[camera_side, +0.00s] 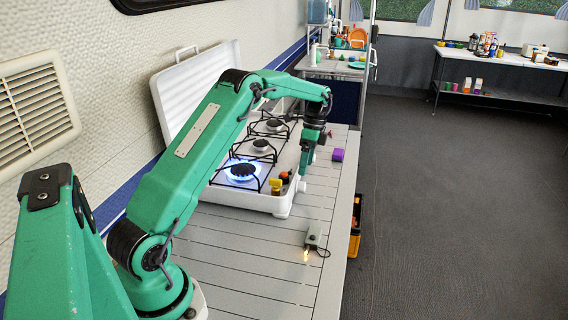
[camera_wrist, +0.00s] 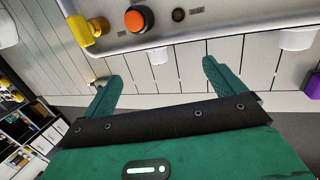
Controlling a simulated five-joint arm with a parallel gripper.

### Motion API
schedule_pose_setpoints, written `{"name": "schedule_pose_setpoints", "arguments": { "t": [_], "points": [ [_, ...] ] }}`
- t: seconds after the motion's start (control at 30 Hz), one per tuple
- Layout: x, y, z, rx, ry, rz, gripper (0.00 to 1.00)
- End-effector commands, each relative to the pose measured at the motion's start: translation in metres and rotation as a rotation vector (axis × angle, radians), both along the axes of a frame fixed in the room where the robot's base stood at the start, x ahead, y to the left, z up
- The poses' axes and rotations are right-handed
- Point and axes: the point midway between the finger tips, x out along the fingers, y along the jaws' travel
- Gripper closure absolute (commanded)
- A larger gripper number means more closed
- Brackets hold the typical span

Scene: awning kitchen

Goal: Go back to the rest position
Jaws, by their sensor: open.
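My gripper (camera_side: 305,160) hangs at the front right edge of the white gas stove, its jaws pointing down. In the wrist view my gripper (camera_wrist: 160,85) shows two green fingers spread apart with nothing between them. The stove (camera_side: 258,200) stands on the slatted table (camera_side: 240,255), and its nearest burner (camera_side: 243,170) has a blue flame. A yellow knob (camera_side: 275,186) and an orange-red knob are on the stove's front; the yellow knob (camera_wrist: 97,27) and the orange-red button (camera_wrist: 139,18) show in the wrist view too.
A purple block (camera_side: 338,154) lies on the table right of my gripper. The stove's white lid (camera_side: 190,85) stands open against the wall.

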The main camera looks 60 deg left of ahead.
Motion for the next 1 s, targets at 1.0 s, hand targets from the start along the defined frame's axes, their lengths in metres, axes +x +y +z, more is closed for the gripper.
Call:
{"name": "schedule_pose_setpoints", "arguments": {
  "t": [1.0],
  "points": [
    [-0.010,-0.006,-0.037,-0.012,0.030,0.000,0.05]
  ]
}}
